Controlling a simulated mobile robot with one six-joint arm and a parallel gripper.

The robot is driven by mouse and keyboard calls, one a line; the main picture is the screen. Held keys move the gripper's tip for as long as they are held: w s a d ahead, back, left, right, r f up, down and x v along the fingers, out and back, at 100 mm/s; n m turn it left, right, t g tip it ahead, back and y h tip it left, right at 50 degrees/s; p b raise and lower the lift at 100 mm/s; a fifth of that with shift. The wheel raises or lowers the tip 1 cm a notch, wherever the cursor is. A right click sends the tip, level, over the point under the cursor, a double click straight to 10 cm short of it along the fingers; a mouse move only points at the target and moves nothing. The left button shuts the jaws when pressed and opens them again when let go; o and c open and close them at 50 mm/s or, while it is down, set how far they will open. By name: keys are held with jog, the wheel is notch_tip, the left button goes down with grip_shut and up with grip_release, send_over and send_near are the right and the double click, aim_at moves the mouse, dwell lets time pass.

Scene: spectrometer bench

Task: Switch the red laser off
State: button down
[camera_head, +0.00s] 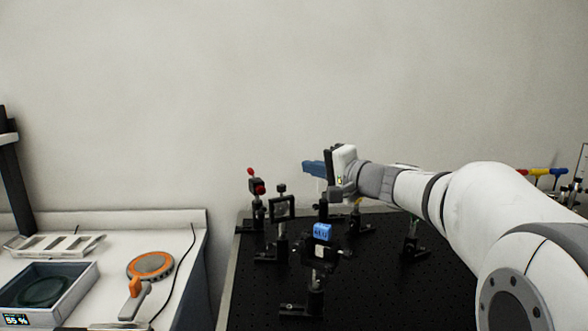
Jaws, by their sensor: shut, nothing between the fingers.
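A small black post-mounted unit with red parts (258,187) stands at the left rear of the black optical board. It is the reddest device there, but I cannot tell whether it is the red laser, and no beam or switch is clear. My gripper (308,168) reaches in from the right, above the rear of the board. Its blue fingers point left, are shut and hold nothing. They appear to the right of the red-marked unit and a little higher in the picture, apart from it.
The black board (390,290) carries several posts, including a square black frame (282,206) and a blue-topped unit (322,232). A white bench (185,255) with an orange-rimmed round device (150,265) is at left. The wall is behind.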

jog(key=shift+v, duration=1.1)
jog(key=shift+r, duration=0.2)
